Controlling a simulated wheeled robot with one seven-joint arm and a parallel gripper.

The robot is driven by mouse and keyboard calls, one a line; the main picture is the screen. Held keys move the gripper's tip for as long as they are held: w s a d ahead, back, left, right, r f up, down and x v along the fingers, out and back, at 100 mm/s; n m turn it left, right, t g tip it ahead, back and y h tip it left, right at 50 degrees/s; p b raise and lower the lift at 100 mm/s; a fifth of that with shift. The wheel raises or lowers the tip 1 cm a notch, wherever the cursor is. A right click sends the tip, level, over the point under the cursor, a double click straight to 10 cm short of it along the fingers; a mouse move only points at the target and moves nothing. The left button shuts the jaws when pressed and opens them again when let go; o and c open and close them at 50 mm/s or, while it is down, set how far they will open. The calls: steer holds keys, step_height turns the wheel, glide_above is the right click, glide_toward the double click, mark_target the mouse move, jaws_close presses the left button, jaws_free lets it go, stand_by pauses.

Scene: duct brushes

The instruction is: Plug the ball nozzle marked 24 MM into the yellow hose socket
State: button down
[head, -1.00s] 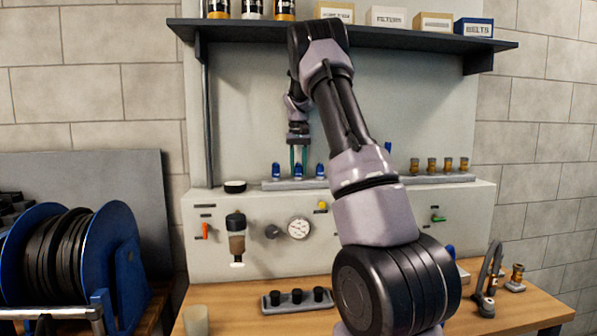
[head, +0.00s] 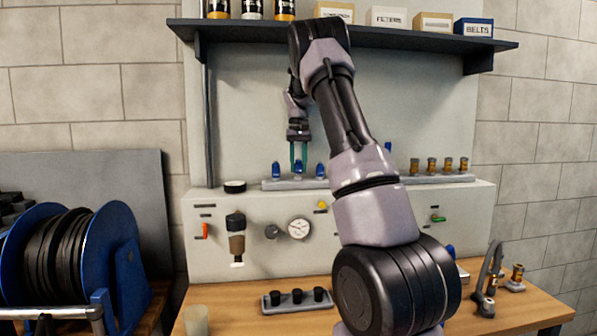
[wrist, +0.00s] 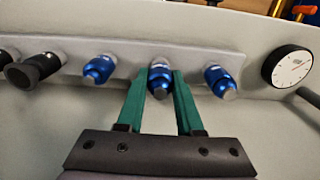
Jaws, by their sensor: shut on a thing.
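My gripper (wrist: 161,96) is shut on the middle one of three blue nozzles (wrist: 160,78), with a green finger on each side of it. The held nozzle is still at its place in the grey rack (head: 345,183). Free blue nozzles stand on either side, one on the left (wrist: 98,69) and one on the right (wrist: 221,81). In the head view my gripper (head: 298,160) points down at the rack. I cannot read any size marking. A small yellow part (head: 322,205) shows on the panel front; I cannot tell whether it is the hose socket.
Several brass-coloured fittings (head: 431,165) stand at the rack's right. A shelf (head: 380,33) with boxes hangs above. A gauge (head: 299,228) and valves are on the panel. A tray with black pieces (head: 297,298) and a hose stand (head: 488,280) are on the bench.

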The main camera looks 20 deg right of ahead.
steer(key=shift+r, duration=2.4)
